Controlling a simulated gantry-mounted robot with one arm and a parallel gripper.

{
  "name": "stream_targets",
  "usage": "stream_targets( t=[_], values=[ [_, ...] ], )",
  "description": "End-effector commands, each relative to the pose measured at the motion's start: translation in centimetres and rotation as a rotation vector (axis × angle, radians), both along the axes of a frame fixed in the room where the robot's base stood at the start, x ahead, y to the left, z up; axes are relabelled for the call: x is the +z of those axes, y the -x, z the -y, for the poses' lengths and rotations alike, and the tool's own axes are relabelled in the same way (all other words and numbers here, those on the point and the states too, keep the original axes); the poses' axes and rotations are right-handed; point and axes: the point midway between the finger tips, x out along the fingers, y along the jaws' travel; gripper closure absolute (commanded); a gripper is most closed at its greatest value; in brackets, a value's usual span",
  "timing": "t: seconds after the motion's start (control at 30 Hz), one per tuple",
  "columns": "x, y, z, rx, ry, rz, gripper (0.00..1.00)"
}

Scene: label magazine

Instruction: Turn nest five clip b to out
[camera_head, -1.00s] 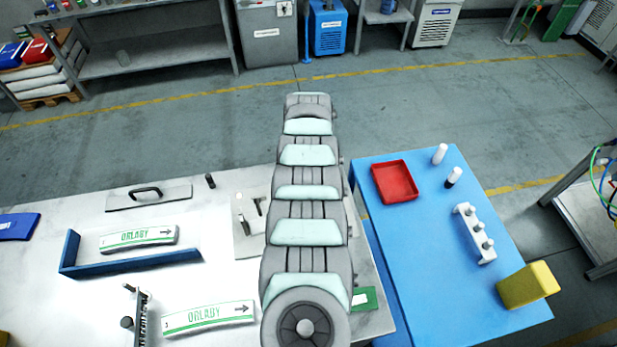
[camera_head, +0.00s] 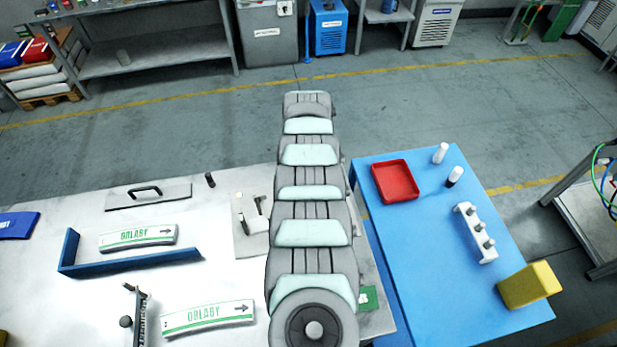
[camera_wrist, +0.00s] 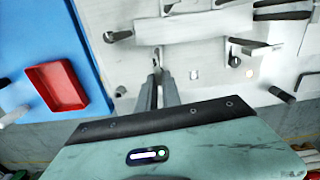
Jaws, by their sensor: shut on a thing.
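In the wrist view my gripper (camera_wrist: 157,75) points at a pale nest plate (camera_wrist: 190,52), its narrow fingers close together on a small grey clip (camera_wrist: 157,55). The clip is mostly hidden between the fingertips, so its exact turn cannot be told. Another dark clip (camera_wrist: 120,36) lies to the left and a dark lever-like clip (camera_wrist: 245,43) to the right on the pale plates. I cannot read any nest number or clip letter. In the head view my arm covers the gripper; part of the nest plate (camera_head: 244,243) with dark clips shows left of the arm.
The blue table (camera_head: 430,290) at right holds a red tray (camera_head: 396,181), a white knobbed block (camera_head: 475,233) and a yellow block (camera_head: 529,285). Labelled strips (camera_head: 138,237) and a blue angled rail (camera_head: 130,263) lie on the white table. A black cylinder (camera_wrist: 281,95) stands near the nests.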

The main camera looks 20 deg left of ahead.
Motion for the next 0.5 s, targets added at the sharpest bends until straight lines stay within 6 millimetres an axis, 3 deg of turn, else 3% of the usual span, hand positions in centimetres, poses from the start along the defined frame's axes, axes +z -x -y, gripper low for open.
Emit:
stream_targets(
  t=[0.5],
  values=[
    [-0.20,0.93,-0.77,0.475,-0.001,0.003,1.00]
  ],
)
